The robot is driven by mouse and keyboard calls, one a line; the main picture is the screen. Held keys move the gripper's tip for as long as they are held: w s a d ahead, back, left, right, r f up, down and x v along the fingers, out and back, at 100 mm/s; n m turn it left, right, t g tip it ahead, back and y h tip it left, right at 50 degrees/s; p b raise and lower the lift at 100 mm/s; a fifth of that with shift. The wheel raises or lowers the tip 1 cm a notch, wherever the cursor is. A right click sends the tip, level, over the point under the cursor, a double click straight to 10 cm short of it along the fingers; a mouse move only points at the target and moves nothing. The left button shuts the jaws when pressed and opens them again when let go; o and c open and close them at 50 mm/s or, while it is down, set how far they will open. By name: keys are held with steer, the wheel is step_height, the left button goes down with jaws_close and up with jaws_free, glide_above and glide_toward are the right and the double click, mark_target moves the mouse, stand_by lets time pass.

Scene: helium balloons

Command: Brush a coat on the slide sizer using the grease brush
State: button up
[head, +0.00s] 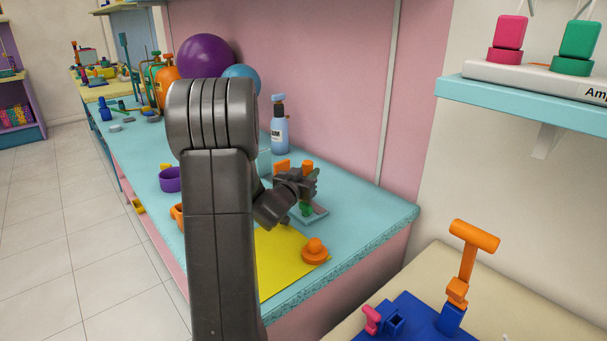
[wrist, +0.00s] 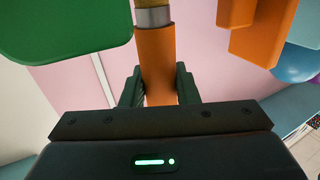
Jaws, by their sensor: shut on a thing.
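My gripper (head: 303,184) is low over the far right part of the turquoise counter in the head view. In the wrist view my gripper (wrist: 160,88) is shut on the orange handle of the grease brush (wrist: 155,60). A silver band and a yellowish part of the brush show at the top edge; its tip is out of frame. A large green piece (wrist: 60,30) and an orange bracket-like piece (wrist: 262,30) flank the brush. I cannot tell which piece is the slide sizer. A small green part (head: 305,209) stands on a flat base below my gripper.
A yellow sheet (head: 280,262) and an orange knobbed disc (head: 315,251) lie near the counter's front right. A blue bottle (head: 279,128), a purple balloon (head: 205,60) and a blue balloon (head: 241,76) are at the back. A purple cup (head: 170,180) stands left of my arm.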

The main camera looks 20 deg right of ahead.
steer(key=shift+s, duration=0.2)
steer(key=shift+w+a+p, duration=0.3)
steer(key=shift+w+p, duration=0.15)
steer(key=shift+w, duration=0.5)
steer(key=shift+w+a+p, duration=0.3)
steer(key=shift+w+p, duration=0.1)
steer(key=shift+w, duration=0.55)
steer(key=shift+w+a, duration=0.15)
steer(key=shift+w, duration=0.3)
steer(key=shift+s, duration=0.15)
steer(key=shift+s+d+b, duration=0.3)
steer(key=shift+s, duration=0.45)
steer(key=shift+s+d+b, duration=0.25)
steer(key=shift+s+b, duration=0.1)
steer(key=shift+s, duration=0.35)
steer(key=shift+s+d+b, duration=0.3)
steer(key=shift+s, duration=0.45)
steer(key=shift+w, duration=0.1)
steer(key=shift+w+a+p, duration=0.3)
steer(key=shift+w, duration=0.45)
steer(key=shift+w+a+p, duration=0.25)
steer(key=shift+w+p, duration=0.1)
steer(key=shift+w, duration=0.4)
steer(key=shift+w+a+p, duration=0.3)
steer(key=shift+w, duration=0.45)
